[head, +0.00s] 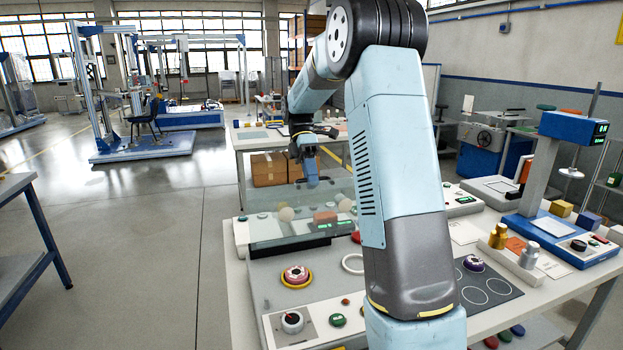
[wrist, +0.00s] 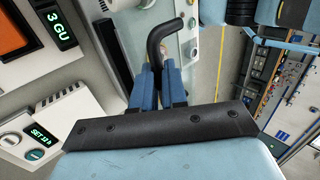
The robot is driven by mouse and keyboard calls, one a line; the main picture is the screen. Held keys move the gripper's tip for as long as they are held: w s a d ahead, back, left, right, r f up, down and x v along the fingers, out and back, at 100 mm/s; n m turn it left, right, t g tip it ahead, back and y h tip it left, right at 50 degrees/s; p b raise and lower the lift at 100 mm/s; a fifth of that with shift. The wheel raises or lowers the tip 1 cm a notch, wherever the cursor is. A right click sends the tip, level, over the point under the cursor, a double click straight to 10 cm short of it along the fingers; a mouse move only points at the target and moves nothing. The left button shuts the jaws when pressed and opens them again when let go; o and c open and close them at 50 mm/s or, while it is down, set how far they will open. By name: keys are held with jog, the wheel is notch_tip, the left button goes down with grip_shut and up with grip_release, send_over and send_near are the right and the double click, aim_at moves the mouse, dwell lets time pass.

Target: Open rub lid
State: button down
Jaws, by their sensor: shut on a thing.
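The rub lid (head: 290,238) is a clear, see-through panel on the grey machine at the middle of the head view. Its lower edge looks raised above the machine bed. My gripper (head: 312,184) is over the lid, pointing down. In the wrist view my blue fingers (wrist: 158,85) are shut on a black bent handle (wrist: 156,42), whose curved end sticks out beyond them. The head view does not show the grip clearly. Behind the clear panel are pale round knobs (head: 287,214) and a reddish block (head: 325,217).
A pink-and-yellow round piece (head: 295,276) and a white ring (head: 353,264) lie on the machine bed. A control panel with a dial (head: 292,322) is in front. A blue stand (head: 545,225) and metal weights (head: 498,236) are at the right. My arm hides part of the bench.

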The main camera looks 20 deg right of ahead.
jog(key=shift+d+f, duration=0.2)
jog(key=shift+f, duration=0.25)
jog(key=c, duration=1.6)
grip_release()
jog(key=shift+s, duration=0.1)
jog(key=shift+o, duration=0.8)
jog(key=shift+d+f, duration=0.1)
jog(key=shift+o, duration=1.4)
jog(key=shift+r, duration=0.2)
jog(key=shift+w+a+r, duration=0.1)
jog(key=shift+w+a, duration=0.1)
jog(key=v, duration=0.7)
jog(key=shift+w, duration=0.2)
jog(key=shift+d, duration=0.1)
jog(key=shift+c, duration=0.5)
